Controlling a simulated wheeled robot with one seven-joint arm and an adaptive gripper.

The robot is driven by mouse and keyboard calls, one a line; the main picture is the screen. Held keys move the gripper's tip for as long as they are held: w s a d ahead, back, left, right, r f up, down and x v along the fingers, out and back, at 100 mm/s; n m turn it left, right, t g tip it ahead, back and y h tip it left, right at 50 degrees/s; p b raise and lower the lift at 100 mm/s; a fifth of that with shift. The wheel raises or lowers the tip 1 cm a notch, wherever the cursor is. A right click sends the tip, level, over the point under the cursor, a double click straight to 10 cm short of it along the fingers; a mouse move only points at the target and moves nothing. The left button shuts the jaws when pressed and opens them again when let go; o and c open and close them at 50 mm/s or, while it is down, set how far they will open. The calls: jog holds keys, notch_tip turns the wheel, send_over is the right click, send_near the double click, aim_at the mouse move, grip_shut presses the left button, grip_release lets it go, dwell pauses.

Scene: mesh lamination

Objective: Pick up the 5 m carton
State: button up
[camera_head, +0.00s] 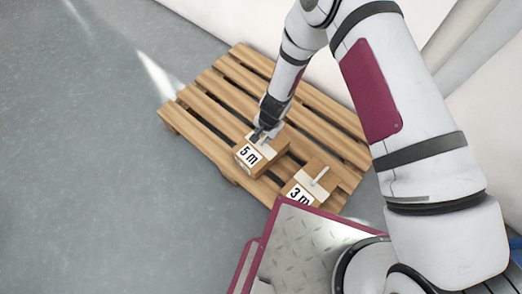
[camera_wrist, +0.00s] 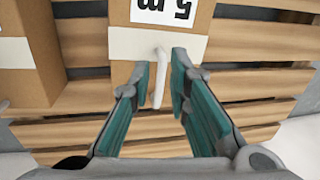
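The 5 m carton (camera_head: 247,158) is a brown box with a white label, sitting on the wooden pallet (camera_head: 225,92). In the wrist view the 5 m carton (camera_wrist: 190,45) is at the top, its label upside down, with a white strap and a raised white handle (camera_wrist: 161,85). My gripper (camera_head: 259,133) is over the carton's top. In the wrist view my gripper (camera_wrist: 162,75) is open, with one teal-padded finger on each side of the handle and gaps showing. Whether the fingers touch the carton's top, I cannot tell.
The 3 m carton (camera_head: 303,190), with its own white strap and handle, stands close by on the pallet. It also shows at the left of the wrist view (camera_wrist: 30,70). Grey floor (camera_head: 80,180) lies open left of the pallet; a white wall (camera_head: 220,20) is behind.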

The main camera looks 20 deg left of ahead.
aim_at(263, 140)
jog(key=f+b, duration=0.1)
jog(key=f, duration=0.1)
jog(key=w+f+b, duration=0.1)
jog(key=f, duration=0.1)
jog(key=a+f+b, duration=0.1)
jog(key=f, duration=0.2)
jog(key=shift+w+f, duration=0.1)
jog(key=shift+w, duration=0.1)
grip_shut()
